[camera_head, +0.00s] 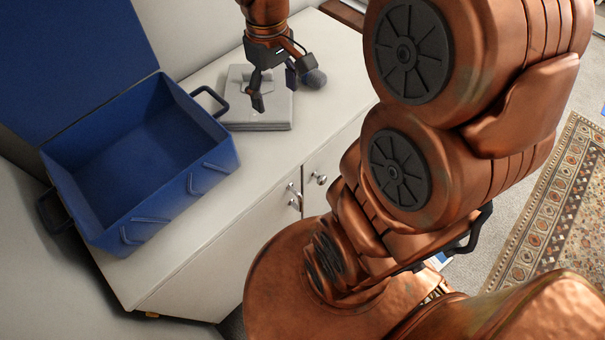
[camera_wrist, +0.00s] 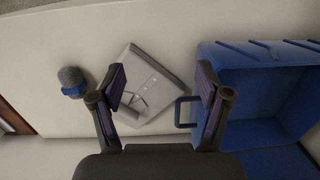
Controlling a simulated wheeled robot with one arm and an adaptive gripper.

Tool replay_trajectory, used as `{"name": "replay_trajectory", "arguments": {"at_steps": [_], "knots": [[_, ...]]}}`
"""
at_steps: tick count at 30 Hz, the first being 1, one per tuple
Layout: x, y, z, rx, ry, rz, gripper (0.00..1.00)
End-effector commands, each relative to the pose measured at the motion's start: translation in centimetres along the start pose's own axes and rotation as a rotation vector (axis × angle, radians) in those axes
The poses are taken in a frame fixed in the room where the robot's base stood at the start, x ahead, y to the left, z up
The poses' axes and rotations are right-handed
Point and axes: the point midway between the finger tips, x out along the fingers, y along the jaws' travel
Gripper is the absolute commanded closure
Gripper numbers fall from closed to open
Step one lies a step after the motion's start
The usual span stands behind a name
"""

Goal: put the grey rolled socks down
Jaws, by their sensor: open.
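The grey rolled socks (camera_head: 315,78) appear as a small rounded grey bundle on the white cabinet top (camera_head: 335,62). They lie just right of my gripper (camera_head: 273,90) in the head view. In the wrist view the socks (camera_wrist: 71,78) show a bluish band and lie left of my gripper (camera_wrist: 162,82), outside its fingers. My gripper is open with nothing between its fingers. It hangs over a flat light grey stack or case (camera_head: 262,126), which also shows between the fingers in the wrist view (camera_wrist: 158,75). Its height above the case is hard to tell.
An open, empty-looking blue crate (camera_head: 140,150) with dark handles stands on the left of the cabinet top, its handle near the grey case. Its blue lid (camera_head: 70,60) is raised behind it. Cabinet doors with knobs (camera_head: 319,179) face front. A patterned rug (camera_head: 550,205) lies right.

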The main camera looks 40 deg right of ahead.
Motion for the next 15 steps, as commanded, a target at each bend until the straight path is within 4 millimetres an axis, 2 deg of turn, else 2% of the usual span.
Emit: {"name": "replay_trajectory", "arguments": {"at_steps": [6, 15], "knots": [[0.8, -3.8, 5.1, 0.028, -0.027, 0.007, 0.24], [2.9, -7.2, 12.2, 0.089, -0.063, 0.018, 0.24]]}}
